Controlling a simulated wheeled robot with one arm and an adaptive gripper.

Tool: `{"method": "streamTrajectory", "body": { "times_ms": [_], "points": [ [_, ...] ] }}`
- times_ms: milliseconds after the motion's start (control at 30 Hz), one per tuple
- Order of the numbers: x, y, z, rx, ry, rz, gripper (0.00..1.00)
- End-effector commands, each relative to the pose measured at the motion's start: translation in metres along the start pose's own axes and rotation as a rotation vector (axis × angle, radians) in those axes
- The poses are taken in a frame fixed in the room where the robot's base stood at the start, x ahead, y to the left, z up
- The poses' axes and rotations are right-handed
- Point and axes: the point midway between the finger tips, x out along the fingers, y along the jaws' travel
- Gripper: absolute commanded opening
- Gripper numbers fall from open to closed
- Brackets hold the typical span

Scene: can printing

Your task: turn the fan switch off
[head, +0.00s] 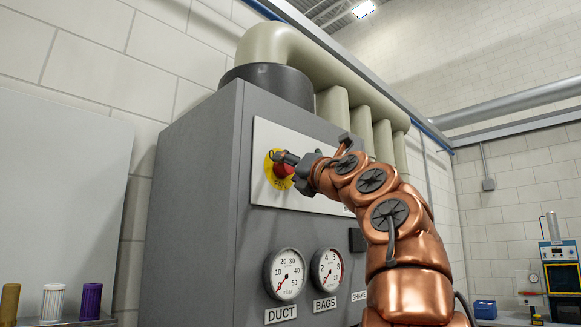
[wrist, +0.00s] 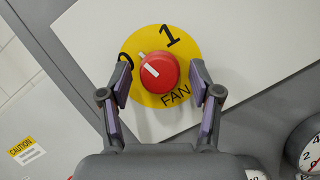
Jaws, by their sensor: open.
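The fan switch is a round red knob (wrist: 159,72) on a yellow disc (wrist: 186,52) marked 0, 1 and FAN in the wrist view. A white mark on the knob points to the upper left, between the 0 and the 1; I cannot tell its exact setting. My gripper (wrist: 162,80) is open, one purple-padded finger on each side of the knob, with gaps visible on both sides. The finger on the left partly covers the 0. In the head view the red knob (head: 283,170) is partly hidden by my gripper (head: 292,163), which reaches it from the right.
The switch is on a white panel (head: 262,135) of a grey cabinet (head: 190,190). Two dials, DUCT (head: 286,274) and BAGS (head: 327,274), are below. Beige pipes (head: 300,60) run above. Several coloured cylinders (head: 52,302) stand at the lower left.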

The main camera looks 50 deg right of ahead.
Motion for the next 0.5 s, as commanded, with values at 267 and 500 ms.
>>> {"method": "streamTrajectory", "body": {
  "times_ms": [267, 500],
  "points": [
    [-0.0001, 0.0003, -0.0002, 0.0, 0.0, 0.0, 0.4],
    [0.0, 0.0005, -0.0003, 0.0, 0.0, 0.001, 0.15]
  ]
}}
